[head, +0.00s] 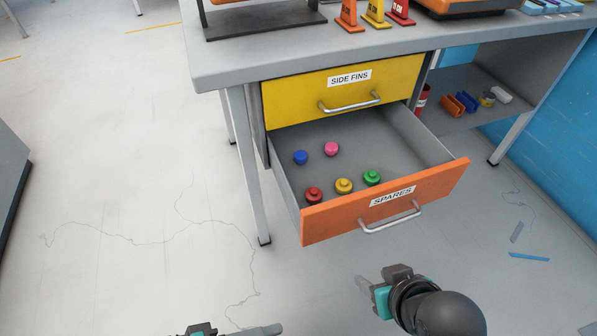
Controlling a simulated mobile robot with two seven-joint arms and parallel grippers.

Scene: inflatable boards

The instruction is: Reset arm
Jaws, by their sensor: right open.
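My right gripper (367,286) is open and empty in the lower part of the head view, below and in front of the open orange drawer marked SPARES (340,223). It is apart from the drawer's metal handle (391,218). Part of my left arm or gripper (235,331) shows at the bottom edge, and most of it is cut off, so its jaws cannot be judged. The drawer holds a blue (301,157), a pink (331,149), a red (314,195), a yellow (344,186) and a green plug-like piece (372,177).
A yellow drawer marked SIDE FINS (300,95) is shut above the open one. The grey workbench (230,62) carries small orange, yellow and red stands (376,14). A shelf at right holds several small items. Blue strips (529,257) lie on the floor. Floor at left is largely clear.

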